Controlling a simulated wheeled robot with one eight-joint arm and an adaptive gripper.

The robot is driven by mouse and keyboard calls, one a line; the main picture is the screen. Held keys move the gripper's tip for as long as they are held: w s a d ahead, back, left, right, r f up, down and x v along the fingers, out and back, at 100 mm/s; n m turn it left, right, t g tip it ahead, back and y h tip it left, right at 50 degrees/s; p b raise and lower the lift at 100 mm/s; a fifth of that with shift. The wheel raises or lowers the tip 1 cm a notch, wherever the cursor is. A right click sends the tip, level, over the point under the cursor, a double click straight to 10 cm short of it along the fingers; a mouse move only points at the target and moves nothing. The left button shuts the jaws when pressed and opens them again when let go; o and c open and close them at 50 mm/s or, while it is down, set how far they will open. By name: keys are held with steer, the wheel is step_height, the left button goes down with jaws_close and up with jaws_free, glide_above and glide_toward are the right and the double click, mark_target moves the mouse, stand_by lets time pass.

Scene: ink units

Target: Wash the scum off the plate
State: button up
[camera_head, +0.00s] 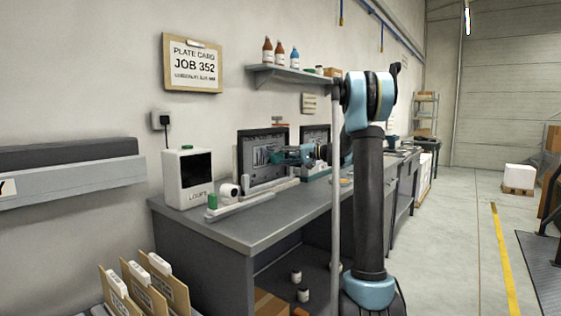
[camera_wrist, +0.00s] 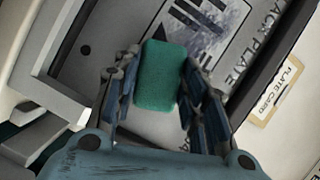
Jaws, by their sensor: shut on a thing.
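In the wrist view my gripper (camera_wrist: 158,92) is shut on a green sponge (camera_wrist: 160,78), with a finger on each side of it. Whether the sponge touches the plate I cannot tell. In the head view the plate (camera_head: 254,172) stands upright in a frame on the bench, greyish and smeared. My gripper (camera_head: 290,156) is at its right side there, small and partly blended with what is behind.
A second dark panel (camera_head: 315,140) stands further right. A shelf (camera_head: 290,74) with bottles hangs above. The bench's front left is clear.

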steer(key=shift+w+d, duration=0.2)
steer(key=shift+w, duration=0.05)
steer(key=shift+s, duration=0.15)
steer(key=shift+s+a, duration=1.45)
steer(key=shift+s, duration=0.35)
steer(key=shift+s+a, duration=1.45)
steer(key=shift+s, duration=0.4)
steer(key=shift+s+a, duration=1.45)
steer(key=shift+s, duration=0.35)
steer(key=shift+w+r, duration=0.1)
steer(key=shift+r, duration=0.6)
steer(key=shift+w, duration=0.15)
steer(key=shift+w+d, duration=2.25)
steer(key=shift+w, duration=0.25)
steer(key=w+d, duration=0.4)
steer(key=w, duration=0.1)
steer(key=shift+w, duration=0.35)
